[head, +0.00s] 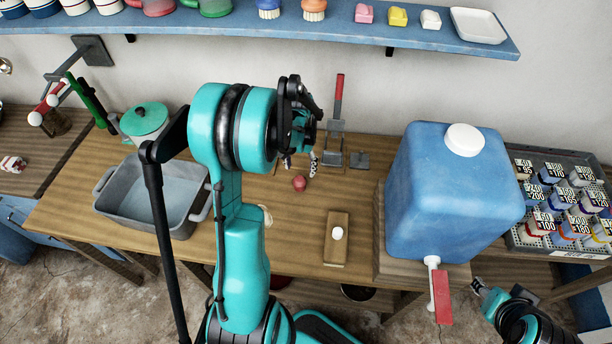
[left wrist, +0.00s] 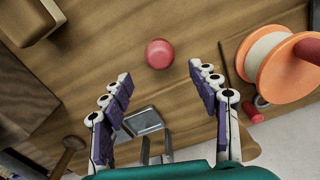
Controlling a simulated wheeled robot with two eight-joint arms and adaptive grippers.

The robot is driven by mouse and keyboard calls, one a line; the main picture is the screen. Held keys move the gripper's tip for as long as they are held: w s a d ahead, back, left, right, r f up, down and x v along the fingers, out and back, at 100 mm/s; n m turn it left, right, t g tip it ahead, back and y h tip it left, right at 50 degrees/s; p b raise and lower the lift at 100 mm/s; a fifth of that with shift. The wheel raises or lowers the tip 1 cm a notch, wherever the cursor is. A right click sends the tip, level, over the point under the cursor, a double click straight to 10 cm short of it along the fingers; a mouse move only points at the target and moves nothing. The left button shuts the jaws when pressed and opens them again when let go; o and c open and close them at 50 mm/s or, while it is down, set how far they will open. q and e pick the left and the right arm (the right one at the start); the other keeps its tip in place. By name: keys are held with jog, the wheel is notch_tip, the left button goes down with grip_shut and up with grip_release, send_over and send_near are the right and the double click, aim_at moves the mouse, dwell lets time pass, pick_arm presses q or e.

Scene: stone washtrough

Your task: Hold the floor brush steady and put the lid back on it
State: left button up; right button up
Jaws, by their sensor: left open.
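In the head view a red-handled tool (head: 338,95) with a grey flat foot (head: 331,157) stands upright at the back of the bench; I cannot tell if it is the floor brush. A grey square plate (head: 359,160) lies beside it. I cannot make out which piece is the lid. My left gripper (head: 301,163) is open and empty above the bench. In the left wrist view a red ball (left wrist: 159,53) lies just beyond the open left fingers (left wrist: 160,74). My right gripper (head: 482,291) is low at the right, and its jaws are unclear.
A blue water canister (head: 445,185) stands right of a wooden block with a white knob (head: 337,252). A grey basin (head: 150,196) is at left. An orange spool (left wrist: 262,72) lies beside the left gripper. A blue shelf (head: 420,35) spans the back.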

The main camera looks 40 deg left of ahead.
aim_at(300, 179)
pick_arm(q)
jog(key=shift+w, duration=0.1)
jog(key=shift+s, duration=0.2)
jog(key=shift+f+b, duration=0.45)
jog(key=shift+f, duration=0.85)
notch_tip(300, 179, down, 5)
jog(key=shift+f+b, duration=0.15)
jog(key=shift+b, duration=1)
jog(key=shift+s, duration=0.1)
jog(key=c, duration=1.2)
